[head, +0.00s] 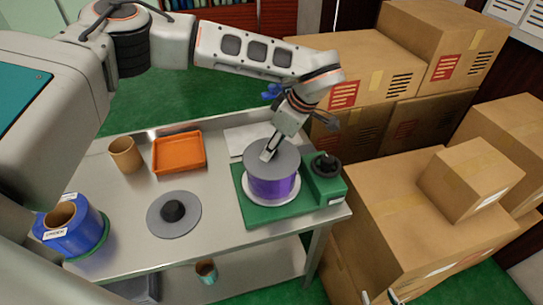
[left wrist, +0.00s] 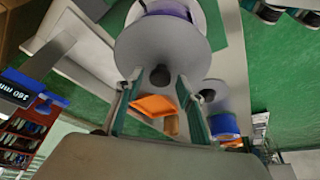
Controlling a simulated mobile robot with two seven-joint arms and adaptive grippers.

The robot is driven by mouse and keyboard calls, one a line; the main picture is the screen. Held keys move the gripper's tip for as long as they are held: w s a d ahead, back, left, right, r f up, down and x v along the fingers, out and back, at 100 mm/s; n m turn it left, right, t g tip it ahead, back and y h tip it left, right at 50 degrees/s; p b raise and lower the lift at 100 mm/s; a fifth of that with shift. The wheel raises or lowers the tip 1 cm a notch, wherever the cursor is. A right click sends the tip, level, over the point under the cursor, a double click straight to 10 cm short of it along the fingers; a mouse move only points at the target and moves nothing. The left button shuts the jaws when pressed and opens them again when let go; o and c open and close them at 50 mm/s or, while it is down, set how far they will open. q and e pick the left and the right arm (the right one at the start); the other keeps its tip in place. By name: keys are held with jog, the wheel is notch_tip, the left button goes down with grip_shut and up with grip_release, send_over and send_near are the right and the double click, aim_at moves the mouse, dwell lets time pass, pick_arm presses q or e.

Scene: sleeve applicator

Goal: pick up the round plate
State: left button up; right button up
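A grey round plate tops the purple spool (head: 272,186) on the green fixture (head: 246,212); this round plate (head: 287,158) also shows in the left wrist view (left wrist: 165,42) with a dark knob (left wrist: 160,75). My left gripper (left wrist: 158,82) is open, with a finger on each side of the knob and gaps between. A second grey disc (head: 190,225) with a black knob lies flat on the table. In the head view, one gripper (head: 268,152) reaches down over the plate from behind and hides its knob. I cannot make out a separate right gripper clearly.
On the metal table (head: 130,260) are an orange tray (head: 179,153), a cardboard tube (head: 125,154) and a blue spool (head: 84,231). A black knob (head: 326,166) stands on the fixture's right part. Stacked boxes (head: 400,190) crowd the right side.

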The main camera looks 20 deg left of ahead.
pick_arm(q)
grip_shut()
jog(key=shift+r, duration=0.15)
